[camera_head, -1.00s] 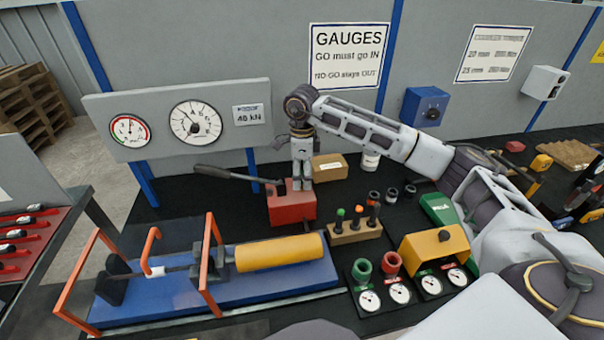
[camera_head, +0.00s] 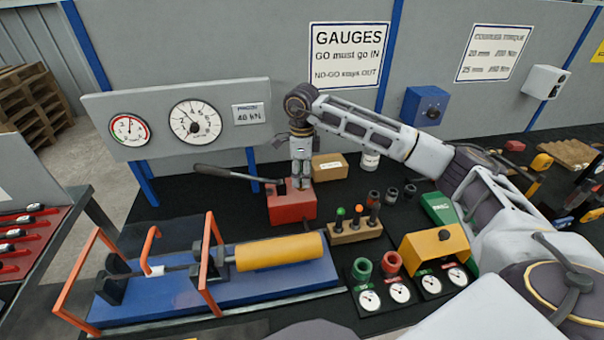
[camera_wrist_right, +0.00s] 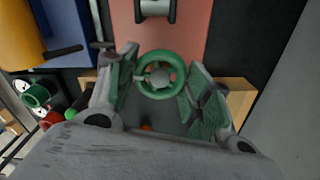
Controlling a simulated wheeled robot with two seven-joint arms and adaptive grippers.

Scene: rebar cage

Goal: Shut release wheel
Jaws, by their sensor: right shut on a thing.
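The release wheel (camera_wrist_right: 160,95) is a small green ring with a grey hub, seen from above in the right wrist view. It sits on the red pump block (camera_head: 292,206), which is also seen behind it in the right wrist view (camera_wrist_right: 190,40). My right gripper (camera_head: 301,182) points straight down over this block and is shut on the wheel. In the right wrist view its green-padded fingers (camera_wrist_right: 160,76) stand on both sides of the ring. In the head view the fingers hide the wheel. My left gripper is not in view.
A black pump lever (camera_head: 232,173) extends left from the block. In front lies a blue test bed (camera_head: 245,283) with a yellow cylinder (camera_head: 280,251) and orange guards. Just right are a wooden plug holder (camera_head: 355,233) and a cardboard box (camera_head: 330,167). Two dial gauges (camera_head: 195,122) stand behind.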

